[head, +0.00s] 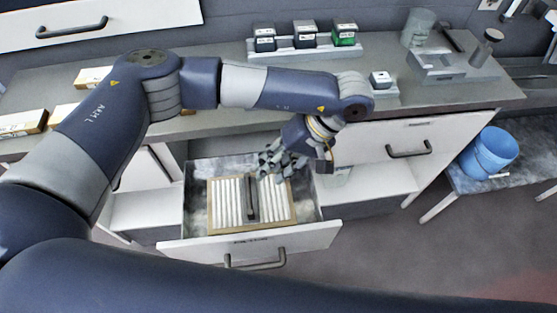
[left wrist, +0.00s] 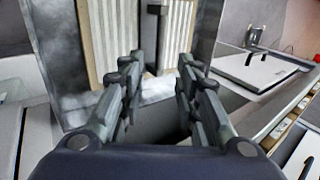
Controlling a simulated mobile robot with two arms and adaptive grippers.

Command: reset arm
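My left arm reaches in from the left over the counter and bends down to an open drawer (head: 193,215). My left gripper (head: 268,172) hangs over the far right part of the drawer. In the left wrist view its two fingers (left wrist: 155,80) stand apart with nothing between them. A wooden-framed tray with white slats (head: 226,203) lies in the drawer; a dark upright bar stands at its middle. The tray also shows beyond the fingers in the left wrist view (left wrist: 107,45). Gripper and tray look apart. My right gripper is not in view.
The grey counter (head: 220,120) runs behind the drawer. It carries a rack with three small boxes (head: 305,40), a single small box (head: 380,79), a glass beaker (head: 418,27) and a scale-like device (head: 455,66). A blue bucket (head: 489,152) stands on a low table at right.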

